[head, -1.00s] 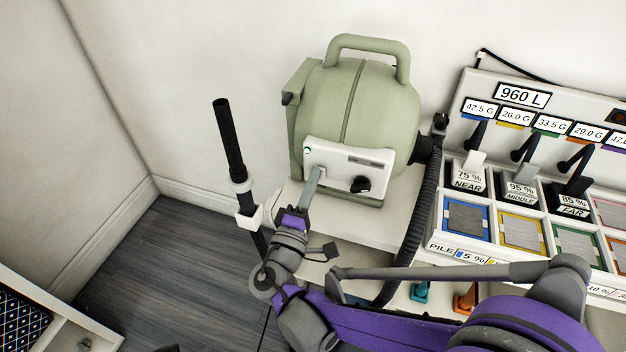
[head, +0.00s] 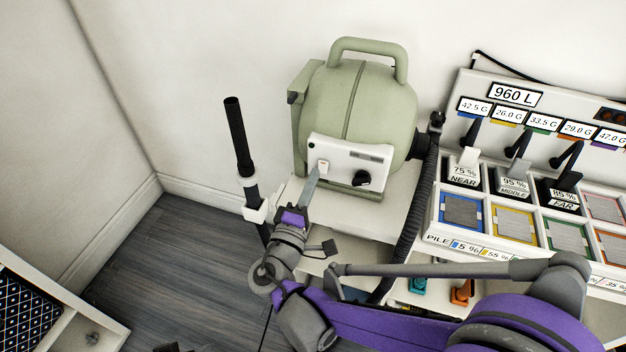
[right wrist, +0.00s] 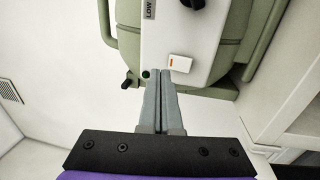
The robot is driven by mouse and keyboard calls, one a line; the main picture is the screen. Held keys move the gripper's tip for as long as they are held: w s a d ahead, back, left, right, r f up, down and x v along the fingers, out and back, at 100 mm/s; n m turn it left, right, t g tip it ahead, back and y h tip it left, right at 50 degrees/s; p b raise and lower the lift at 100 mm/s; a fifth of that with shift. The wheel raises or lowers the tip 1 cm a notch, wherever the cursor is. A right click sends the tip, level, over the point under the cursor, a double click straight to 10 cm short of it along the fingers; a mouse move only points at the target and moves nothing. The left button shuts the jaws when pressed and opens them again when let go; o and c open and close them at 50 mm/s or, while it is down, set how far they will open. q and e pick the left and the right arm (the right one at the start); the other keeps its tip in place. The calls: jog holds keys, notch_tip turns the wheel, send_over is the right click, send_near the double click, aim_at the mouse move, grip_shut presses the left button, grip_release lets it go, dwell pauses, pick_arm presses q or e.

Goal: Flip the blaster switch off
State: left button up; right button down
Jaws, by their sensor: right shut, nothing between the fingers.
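The blaster (head: 375,105) is a rounded sage-green machine with a top handle, standing on a white shelf by the wall. Its white front panel (head: 345,152) carries a small white rocker switch (head: 323,166) and a black knob (head: 362,178). My right gripper (head: 314,176) is shut and empty, its tips just below the switch. In the right wrist view the shut fingertips (right wrist: 158,73) are beside the switch (right wrist: 180,63), which shows a red-orange line. Contact is not clear. A small indicator (right wrist: 146,74) by the tips looks dark green. My left gripper is not in view.
A black ribbed hose (head: 415,215) runs down at the blaster's right. A black wand (head: 238,140) stands at its left in a white holder. A console (head: 515,95) with levers and coloured pads is at the right.

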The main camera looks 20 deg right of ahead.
jog(key=s+a+r, duration=0.2)
jog(key=s+a, duration=0.4)
jog(key=s, duration=0.2)
jog(key=shift+p, duration=0.45)
jog(key=shift+s, duration=0.1)
jog(key=s+d+f+m+g+y+p, duration=0.2)
jog(key=s+d+f+g+p, duration=0.1)
jog(key=d+g, duration=0.25)
jog(key=s+d+f+m+g+y+p, duration=0.2)
jog(key=s+d+f+g+p, duration=0.15)
jog(key=d, duration=0.35)
jog(key=s+a+r+m+g+y+p, duration=0.1)
jog(key=s+a+r+m+y+p, duration=0.1)
jog(key=s+a+m+y+p, duration=0.2)
jog(key=s+m+y, duration=0.2)
jog(key=y, duration=0.1)
jog(key=shift+m+g+y+p, duration=0.3)
jog(key=shift+m+p, duration=0.1)
